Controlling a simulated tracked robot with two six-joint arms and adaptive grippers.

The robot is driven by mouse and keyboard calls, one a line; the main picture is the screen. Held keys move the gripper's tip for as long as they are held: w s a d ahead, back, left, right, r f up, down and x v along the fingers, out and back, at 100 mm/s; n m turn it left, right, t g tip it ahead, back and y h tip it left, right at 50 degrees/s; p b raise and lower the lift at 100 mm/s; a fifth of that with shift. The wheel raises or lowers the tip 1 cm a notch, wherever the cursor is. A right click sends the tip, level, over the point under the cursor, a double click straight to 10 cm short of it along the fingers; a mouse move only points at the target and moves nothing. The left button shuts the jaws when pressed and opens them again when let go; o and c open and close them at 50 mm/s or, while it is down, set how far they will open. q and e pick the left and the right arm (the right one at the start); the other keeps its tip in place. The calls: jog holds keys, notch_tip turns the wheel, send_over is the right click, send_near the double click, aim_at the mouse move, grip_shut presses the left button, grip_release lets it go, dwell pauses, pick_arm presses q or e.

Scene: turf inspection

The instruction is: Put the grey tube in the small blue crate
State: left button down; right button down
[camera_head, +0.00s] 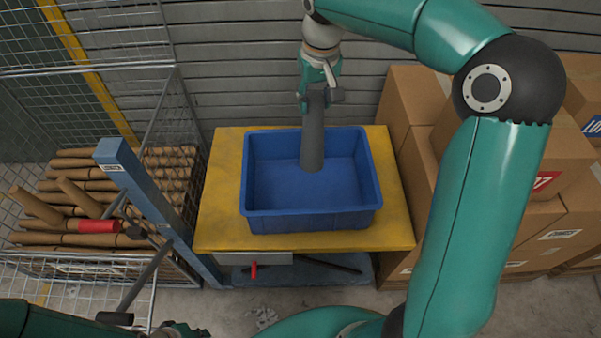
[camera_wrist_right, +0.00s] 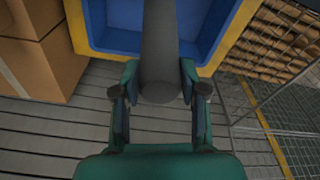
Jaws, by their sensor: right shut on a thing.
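The blue crate (camera_head: 312,217) stands on a yellow-topped bench and looks empty inside. My right gripper (camera_head: 320,98) is above the crate's back part, shut on the grey tube (camera_head: 313,145). The tube hangs roughly upright with its lower end within the crate's outline; I cannot tell whether it touches the crate floor. In the right wrist view the tube (camera_wrist_right: 160,50) runs between the fingers of the right gripper (camera_wrist_right: 160,98), with the crate (camera_wrist_right: 101,34) beyond. Part of my left arm shows at the bottom left of the head view; its gripper's state is unclear.
The yellow bench top (camera_head: 222,195) has bare margins around the crate. Stacked cardboard boxes (camera_head: 410,95) stand close on the right. A blue post (camera_head: 150,195) and a wire cage with wooden rolls (camera_head: 70,195) stand on the left. A slatted wall is behind.

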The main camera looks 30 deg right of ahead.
aim_at(313, 129)
jog(key=f, duration=1.9)
jog(key=shift+w+a+f, duration=0.15)
jog(key=shift+a, duration=0.1)
jog(key=c, duration=0.6)
grip_release()
jog(key=r, duration=0.8)
jog(key=s+r, duration=0.1)
jog(key=r, duration=0.3)
jog(key=shift+s+a, duration=0.1)
jog(key=shift+a, duration=0.1)
